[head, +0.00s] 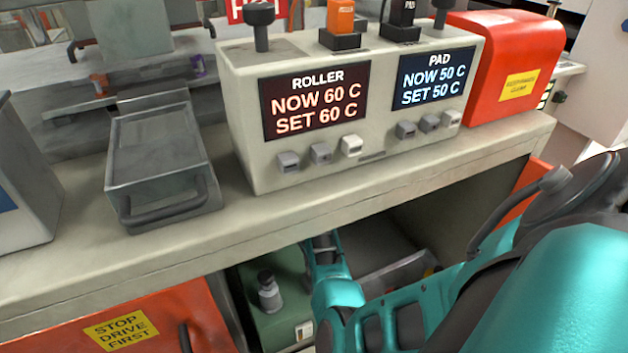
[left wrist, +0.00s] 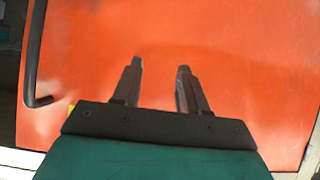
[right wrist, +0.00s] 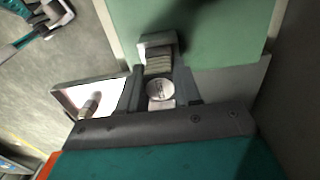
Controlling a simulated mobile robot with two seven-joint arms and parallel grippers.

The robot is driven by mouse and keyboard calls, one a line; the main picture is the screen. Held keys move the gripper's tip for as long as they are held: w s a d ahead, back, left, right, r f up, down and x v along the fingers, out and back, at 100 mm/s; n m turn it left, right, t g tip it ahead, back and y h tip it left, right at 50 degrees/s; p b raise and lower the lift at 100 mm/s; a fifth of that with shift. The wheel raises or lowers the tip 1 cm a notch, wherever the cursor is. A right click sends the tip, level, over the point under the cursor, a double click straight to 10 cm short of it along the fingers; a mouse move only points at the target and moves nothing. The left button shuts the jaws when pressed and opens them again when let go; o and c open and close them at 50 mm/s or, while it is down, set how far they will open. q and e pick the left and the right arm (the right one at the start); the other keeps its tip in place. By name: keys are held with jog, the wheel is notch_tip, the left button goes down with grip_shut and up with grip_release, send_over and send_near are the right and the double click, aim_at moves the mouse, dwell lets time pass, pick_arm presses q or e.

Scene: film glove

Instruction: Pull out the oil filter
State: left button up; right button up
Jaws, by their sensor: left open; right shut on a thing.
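In the right wrist view my right gripper (right wrist: 160,82) is shut on a grey ribbed piece with a round silver face (right wrist: 160,89), which looks like the oil filter. It sits against a green housing (right wrist: 190,28); I cannot tell whether it is partly out. In the head view my right arm reaches into the open bay under the bench, beside the green housing (head: 285,318); its fingertips are mostly hidden by the bench edge. My left gripper (left wrist: 158,70) is open and empty in front of an orange panel (left wrist: 235,70). It is out of the head view.
A grey bottle-like part (head: 268,291) stands on the green housing. The bench edge (head: 400,190) overhangs the bay. An orange door (head: 150,318) with a yellow label and dark handle is at the lower left. The control box (head: 350,165) and a metal tray (head: 160,165) stand above.

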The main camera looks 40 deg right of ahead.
jog(key=shift+r+p, duration=2.25)
jog(key=shift+p, duration=0.15)
